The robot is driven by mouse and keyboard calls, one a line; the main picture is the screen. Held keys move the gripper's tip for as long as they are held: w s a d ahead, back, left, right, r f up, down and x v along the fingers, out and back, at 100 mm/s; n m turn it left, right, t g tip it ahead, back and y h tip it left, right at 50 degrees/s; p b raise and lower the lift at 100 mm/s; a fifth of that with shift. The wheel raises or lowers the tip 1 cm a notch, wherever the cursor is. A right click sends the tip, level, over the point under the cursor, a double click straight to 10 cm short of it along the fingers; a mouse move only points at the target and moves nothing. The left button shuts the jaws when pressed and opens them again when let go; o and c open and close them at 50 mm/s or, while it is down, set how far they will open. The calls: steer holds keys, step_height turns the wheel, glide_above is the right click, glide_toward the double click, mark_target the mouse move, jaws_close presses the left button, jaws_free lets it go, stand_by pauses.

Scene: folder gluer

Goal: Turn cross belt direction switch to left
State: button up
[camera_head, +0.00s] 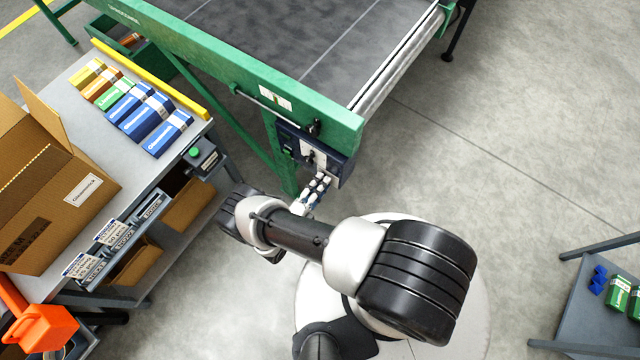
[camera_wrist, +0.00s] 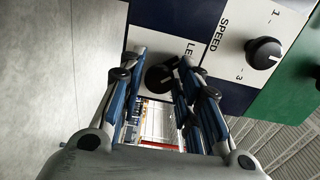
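The dark blue control box (camera_head: 342,170) hangs at the near end of the green conveyor frame. In the wrist view, a black rotary knob (camera_wrist: 160,76) sits on its white and blue panel, beside a label of which only "LE" shows. I take it for the direction switch; its pointer setting is hard to read. My gripper (camera_head: 321,182) is at the lower part of the box. In the wrist view, my gripper (camera_wrist: 163,64) is open, its fingers on either side of the knob. Contact cannot be told.
A second black knob (camera_wrist: 263,52) marked SPEED sits close to the right of my fingers. The green conveyor frame (camera_head: 345,120) is above. A workbench (camera_head: 75,75) with cartons and an open cardboard box (camera_head: 70,205) stands at left.

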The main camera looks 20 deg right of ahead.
steer(key=shift+o, duration=1.2)
steer(key=v, duration=1.2)
